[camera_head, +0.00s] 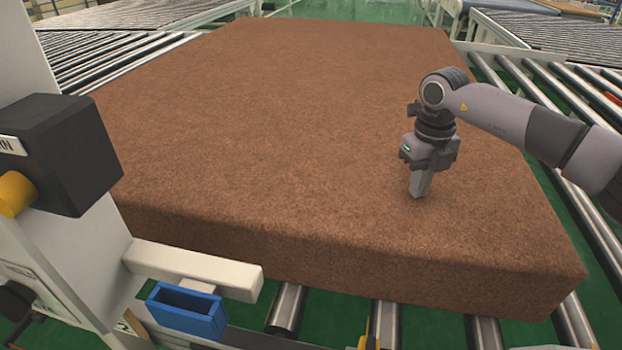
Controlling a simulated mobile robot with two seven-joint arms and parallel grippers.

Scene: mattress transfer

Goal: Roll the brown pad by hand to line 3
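The brown pad (270,130) is a large, thick slab lying flat on metal rollers and filling the middle of the head view. Its near side face and near right corner show. My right gripper (418,194) comes in from the right and points down over the right part of the pad's top, near the front. Its fingers look close together, and I cannot tell if the tips touch the pad. My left gripper is not in view. No line number can be read.
A white post with a black box (62,155) and a yellow knob stands at the left. A white bar (195,268) and a blue holder (187,311) jut out before the pad's near edge. Bare rollers (287,310) run under and beside the pad over a green floor.

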